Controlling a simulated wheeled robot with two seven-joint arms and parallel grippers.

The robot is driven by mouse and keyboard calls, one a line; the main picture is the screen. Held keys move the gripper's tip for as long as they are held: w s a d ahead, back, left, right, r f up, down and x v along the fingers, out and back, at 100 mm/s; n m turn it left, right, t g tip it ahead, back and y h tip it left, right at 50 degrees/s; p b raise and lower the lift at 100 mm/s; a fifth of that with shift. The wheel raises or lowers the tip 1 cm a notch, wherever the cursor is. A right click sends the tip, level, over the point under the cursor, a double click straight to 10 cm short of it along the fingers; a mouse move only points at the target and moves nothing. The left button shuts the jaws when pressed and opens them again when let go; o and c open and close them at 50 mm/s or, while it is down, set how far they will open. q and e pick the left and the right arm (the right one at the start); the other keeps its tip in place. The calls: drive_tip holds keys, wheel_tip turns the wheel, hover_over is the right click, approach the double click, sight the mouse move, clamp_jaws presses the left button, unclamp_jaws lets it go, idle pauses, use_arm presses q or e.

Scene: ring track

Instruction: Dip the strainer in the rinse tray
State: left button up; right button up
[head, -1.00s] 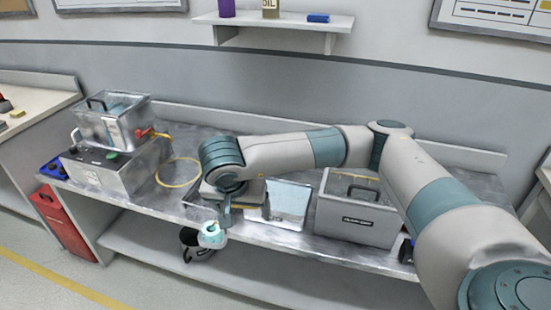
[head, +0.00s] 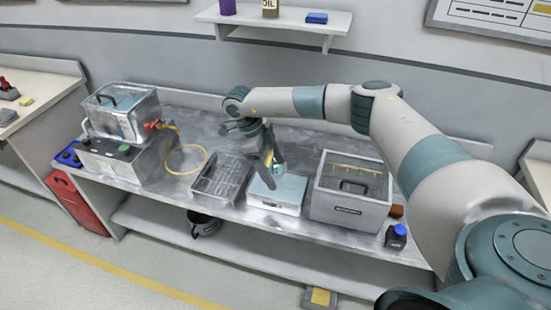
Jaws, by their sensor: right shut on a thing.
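The rinse tray, a white tray with pale blue liquid (head: 277,207), stands on the metal bench between a dark rack and a grey box. My right gripper (head: 271,162) points down over the back part of this tray. It is shut on a small pale teal thing, which looks like the strainer (head: 271,168). The strainer is mostly hidden by the fingers, and I cannot tell whether it touches the liquid. My left gripper is not in view.
A metal tank (head: 122,118) and yellow hose (head: 186,172) are at left. A blue-capped object (head: 397,236) stands at the front right.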

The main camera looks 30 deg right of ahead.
sight(275, 166)
drive_tip(key=shift+w+d+r+m, duration=0.1)
drive_tip(key=shift+d+m, duration=0.25)
drive_tip(key=shift+m, duration=0.05)
idle(0.4)
wheel_tip(275, 166, down, 14)
drive_tip(key=b, duration=0.9)
drive_tip(key=shift+r, duration=0.25)
idle(0.6)
drive_tip(key=shift+r, duration=0.1)
idle(1.5)
wheel_tip(275, 166, up, 9)
drive_tip(key=p, duration=0.5)
idle(0.9)
drive_tip(key=shift+f, duration=0.2)
idle(1.2)
